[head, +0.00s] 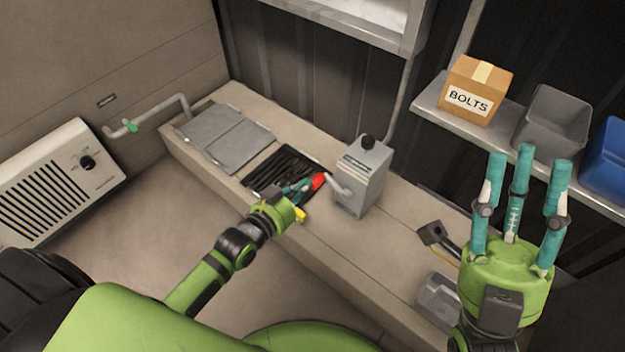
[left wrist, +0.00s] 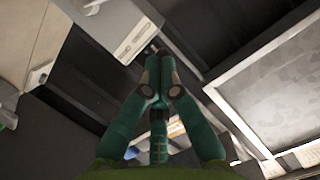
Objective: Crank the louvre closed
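The crank is a pale grey arm (head: 339,185) with a red grip (head: 318,181) on the side of an upright grey box (head: 362,180). The louvre (head: 282,172) is a dark slatted panel set into the bench left of the box. My left gripper (head: 303,187) is at the red grip, its teal fingertips touching or nearly touching it. In the left wrist view its fingers (left wrist: 158,80) come close together; the red grip does not show there, so a hold cannot be confirmed. My right gripper (head: 521,170) is raised at the right, fingers spread and empty.
A black knob (head: 368,143) tops the box. A grey hinged plate (head: 225,135) lies on the bench (head: 395,250) at left. A shelf on the right holds a BOLTS carton (head: 475,90), a grey bin (head: 552,122) and a blue bin (head: 607,160). A white vented heater (head: 60,182) is at far left.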

